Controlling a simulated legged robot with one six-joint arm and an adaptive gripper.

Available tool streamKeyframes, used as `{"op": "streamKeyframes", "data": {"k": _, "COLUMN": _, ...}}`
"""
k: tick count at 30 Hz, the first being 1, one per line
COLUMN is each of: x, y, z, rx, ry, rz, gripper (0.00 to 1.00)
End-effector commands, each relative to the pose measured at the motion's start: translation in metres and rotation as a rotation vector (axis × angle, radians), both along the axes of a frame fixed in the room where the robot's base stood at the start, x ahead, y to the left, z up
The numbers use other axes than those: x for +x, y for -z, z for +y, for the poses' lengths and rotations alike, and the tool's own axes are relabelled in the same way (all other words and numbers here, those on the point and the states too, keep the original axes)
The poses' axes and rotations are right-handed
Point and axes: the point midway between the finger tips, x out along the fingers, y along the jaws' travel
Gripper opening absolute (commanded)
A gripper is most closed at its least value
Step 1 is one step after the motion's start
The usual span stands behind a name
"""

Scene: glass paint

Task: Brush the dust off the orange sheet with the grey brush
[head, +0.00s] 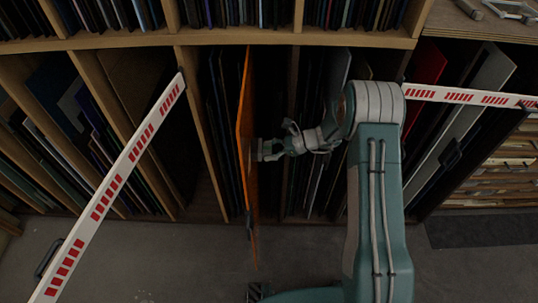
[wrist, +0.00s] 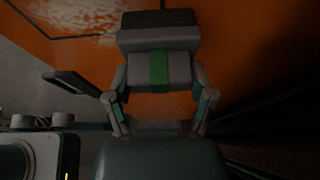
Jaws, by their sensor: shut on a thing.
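The orange sheet (head: 245,120) stands upright, edge towards me, jutting out of the lower rack in the head view. It fills the back of the wrist view (wrist: 245,60). A pale, patchy layer of dust (wrist: 95,20) shows on its upper left there, beside thin dark lines. My gripper (head: 268,149) is at the sheet's right face. In the wrist view my gripper (wrist: 160,88) is shut on the grey brush (wrist: 138,68), which has a green band and a dark far end. That end lies against or close before the sheet; contact cannot be told.
Wooden racks (head: 190,130) full of dark panels stand on both sides of the sheet. A red-and-white striped bar (head: 120,180) slants across the left, and another (head: 470,97) crosses the right. Bare floor (head: 170,260) lies in front. A dark flat piece (wrist: 70,83) sits left of the brush.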

Motion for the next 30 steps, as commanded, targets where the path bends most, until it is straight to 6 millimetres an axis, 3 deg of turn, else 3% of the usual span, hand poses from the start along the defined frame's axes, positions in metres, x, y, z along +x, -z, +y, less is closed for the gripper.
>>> {"op": "streamKeyframes", "data": {"k": 16, "x": 0.001, "y": -0.019, "z": 0.003, "rx": 0.001, "ry": -0.001, "rz": 0.0, "gripper": 0.32}}
{"op": "streamKeyframes", "data": {"k": 30, "x": -0.034, "y": -0.018, "z": 0.003, "rx": 0.001, "ry": -0.002, "rz": 0.003, "gripper": 0.32}}
